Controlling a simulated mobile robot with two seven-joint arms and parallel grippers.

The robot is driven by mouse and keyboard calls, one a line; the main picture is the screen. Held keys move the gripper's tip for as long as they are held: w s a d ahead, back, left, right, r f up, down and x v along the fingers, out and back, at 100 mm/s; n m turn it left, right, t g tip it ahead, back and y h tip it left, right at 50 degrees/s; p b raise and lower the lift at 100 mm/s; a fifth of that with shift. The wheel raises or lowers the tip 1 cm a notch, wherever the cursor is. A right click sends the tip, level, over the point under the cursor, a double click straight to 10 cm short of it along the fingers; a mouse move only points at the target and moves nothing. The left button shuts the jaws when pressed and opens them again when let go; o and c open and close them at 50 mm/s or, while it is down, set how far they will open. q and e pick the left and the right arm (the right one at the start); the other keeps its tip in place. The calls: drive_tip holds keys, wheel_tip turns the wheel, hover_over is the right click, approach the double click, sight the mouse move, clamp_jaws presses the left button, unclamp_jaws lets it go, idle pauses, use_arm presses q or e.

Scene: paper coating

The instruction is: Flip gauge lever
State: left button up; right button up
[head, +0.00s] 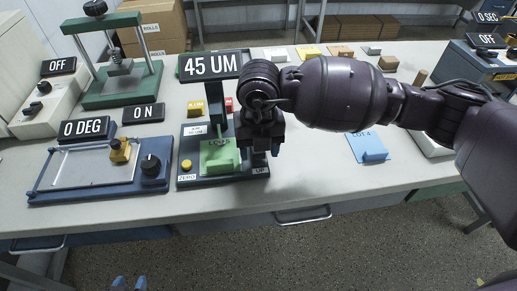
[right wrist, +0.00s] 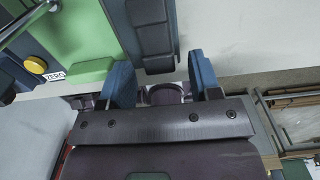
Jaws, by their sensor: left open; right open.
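The gauge (head: 186,179) has a dark blue base, an upright post, a yellow ZERO button and an UP label at its front right. A green sample block (head: 219,155) lies on it; block and yellow button also show in the right wrist view (right wrist: 82,68). My right gripper (head: 262,148) is over the gauge's right side, above the UP label, and hides that part, so the lever is not clear in the head view. In the right wrist view its blue fingers (right wrist: 160,82) are apart, with a dark ridged part (right wrist: 152,28) just beyond them. My left gripper (head: 129,284) shows only blue fingertips, apart, at the bottom edge.
A coating plate (head: 95,170) with a black knob stands left of the gauge. A green press (head: 120,85) stands behind it. A blue LOT 4 sheet (head: 368,146) lies to the right. The table's front edge is clear.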

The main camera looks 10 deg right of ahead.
use_arm(q)
drive_tip(key=shift+s+f, duration=0.1)
drive_tip(key=shift+s, duration=0.05)
use_arm(e)
drive_tip(key=shift+f, duration=0.4)
drive_tip(key=c, duration=0.9)
drive_tip(key=shift+s+r+t+p, duration=0.1)
drive_tip(key=shift+s+t+p, duration=0.1)
drive_tip(key=shift+t+p, duration=0.45)
drive_tip(key=shift+s+f+t+p, duration=0.1)
drive_tip(key=shift+f+t+p, duration=0.15)
drive_tip(key=shift+t+p, duration=0.15)
drive_tip(key=shift+f+t, duration=0.15)
drive_tip(key=shift+t, duration=0.2)
use_arm(q)
drive_tip(key=shift+s+a+r, duration=0.15)
drive_tip(key=shift+s+r, duration=0.2)
drive_tip(key=shift+r, duration=0.25)
drive_tip(key=shift+w+r, duration=0.1)
